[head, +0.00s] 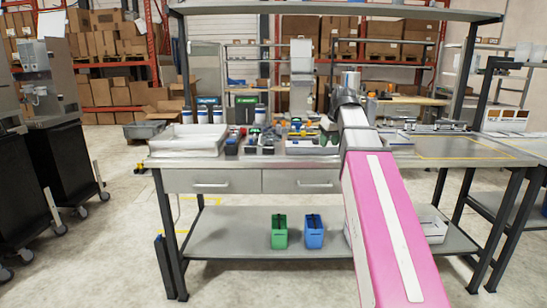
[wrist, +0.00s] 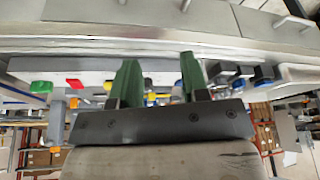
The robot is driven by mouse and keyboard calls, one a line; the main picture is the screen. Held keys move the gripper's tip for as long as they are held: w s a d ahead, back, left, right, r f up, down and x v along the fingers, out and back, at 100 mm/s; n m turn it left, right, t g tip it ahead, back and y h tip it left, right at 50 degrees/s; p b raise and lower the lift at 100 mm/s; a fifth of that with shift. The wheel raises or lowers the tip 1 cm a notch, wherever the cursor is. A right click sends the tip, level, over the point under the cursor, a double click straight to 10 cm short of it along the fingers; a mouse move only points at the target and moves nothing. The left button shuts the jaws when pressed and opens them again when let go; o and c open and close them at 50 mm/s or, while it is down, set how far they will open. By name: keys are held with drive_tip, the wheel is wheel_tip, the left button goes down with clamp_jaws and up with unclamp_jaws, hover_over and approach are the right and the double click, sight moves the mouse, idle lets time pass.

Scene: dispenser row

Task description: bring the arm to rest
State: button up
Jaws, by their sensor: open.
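My gripper (wrist: 157,68) shows in the wrist view with its two green fingers standing apart. Nothing is held between them; only the background shows in the gap. In the head view my pink and white arm reaches forward from the lower right over the workbench (head: 230,161). The gripper (head: 328,126) is at the arm's far end, above the bench's back half. It is small there, and its fingers are partly hidden by the arm.
Several small tools and coloured parts lie on the bench near the gripper. A white tray (head: 188,139) stands at the left. A green bin (head: 279,238) and a blue bin (head: 314,238) stand on the lower shelf.

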drive_tip(key=s+f+m+g, duration=0.1)
drive_tip(key=s+f, duration=0.1)
drive_tip(key=f, duration=1)
drive_tip(key=s+f+m+g, duration=0.1)
drive_tip(key=s+f, duration=0.1)
drive_tip(key=f, duration=1)
drive_tip(key=s+a+f+m, duration=0.1)
drive_tip(key=s+f, duration=0.5)
drive_tip(key=f, duration=0.4)
drive_tip(key=s+f+m+g+h, duration=0.1)
drive_tip(key=s+f, duration=0.6)
drive_tip(key=f, duration=0.4)
drive_tip(key=shift+a+g+h, duration=0.3)
drive_tip(key=shift+a, duration=0.05)
idle(0.3)
